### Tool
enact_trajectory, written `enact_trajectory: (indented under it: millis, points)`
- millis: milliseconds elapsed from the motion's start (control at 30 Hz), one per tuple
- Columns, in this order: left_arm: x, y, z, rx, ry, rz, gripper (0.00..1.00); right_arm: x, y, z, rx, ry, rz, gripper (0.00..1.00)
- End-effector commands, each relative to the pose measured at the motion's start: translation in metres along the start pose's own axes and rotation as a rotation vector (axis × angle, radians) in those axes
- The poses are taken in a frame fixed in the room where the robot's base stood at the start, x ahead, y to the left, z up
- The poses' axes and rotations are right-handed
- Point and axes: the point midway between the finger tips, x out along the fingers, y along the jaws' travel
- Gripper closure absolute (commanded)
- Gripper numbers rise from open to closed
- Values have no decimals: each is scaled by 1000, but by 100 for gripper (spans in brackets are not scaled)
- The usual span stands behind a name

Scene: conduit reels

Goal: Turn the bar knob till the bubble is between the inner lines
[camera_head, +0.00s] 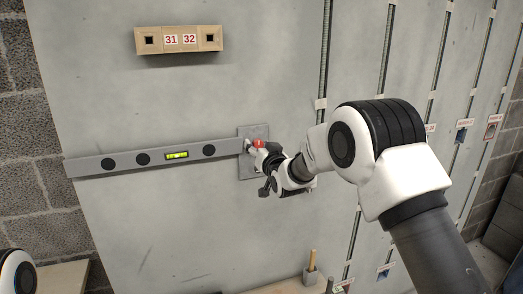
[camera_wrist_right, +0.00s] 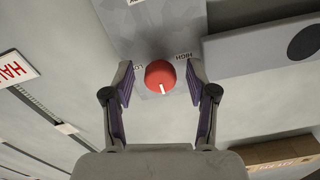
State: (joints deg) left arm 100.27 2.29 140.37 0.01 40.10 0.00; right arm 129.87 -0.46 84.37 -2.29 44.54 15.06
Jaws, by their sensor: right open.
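The red knob (camera_wrist_right: 160,76) with a white pointer mark sits on a grey plate (camera_head: 246,166); in the head view the knob (camera_head: 259,143) shows small at the plate's right side. My right gripper (camera_wrist_right: 160,84) is open, with one finger on each side of the knob and a visible gap to both. The grey bar (camera_head: 120,161) runs left from the plate, its left end slightly lower. Its yellow-green vial (camera_head: 177,155) is too small to read the bubble against the lines. Only a rounded piece of my left arm shows at the lower left corner; its gripper is out of view.
A wooden block (camera_head: 179,40) with labels 31 and 32 is fixed above the bar. Vertical conduits (camera_head: 386,50) run down the wall on the right. A small holder with a wooden handle (camera_head: 312,262) stands below. The wall below the bar is clear.

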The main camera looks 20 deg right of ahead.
Motion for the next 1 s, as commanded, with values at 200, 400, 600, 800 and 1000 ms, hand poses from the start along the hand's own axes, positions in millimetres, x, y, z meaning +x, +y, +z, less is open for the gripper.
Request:
enact_trajectory:
  millis: [200,400,600,800,1000]
  points:
    - [0,0,0,0,0,0,55,-35,0,-1,0,-1,1,43]
    - [0,0,0,0,0,0,55,-88,0,-1,1,0,0,43]
    - [0,0,0,0,0,0,55,-116,0,0,0,1,0,43]
    - [0,0,0,0,0,0,55,-118,0,0,0,1,0,43]
    - [0,0,0,0,0,0,55,-118,0,0,0,1,0,43]
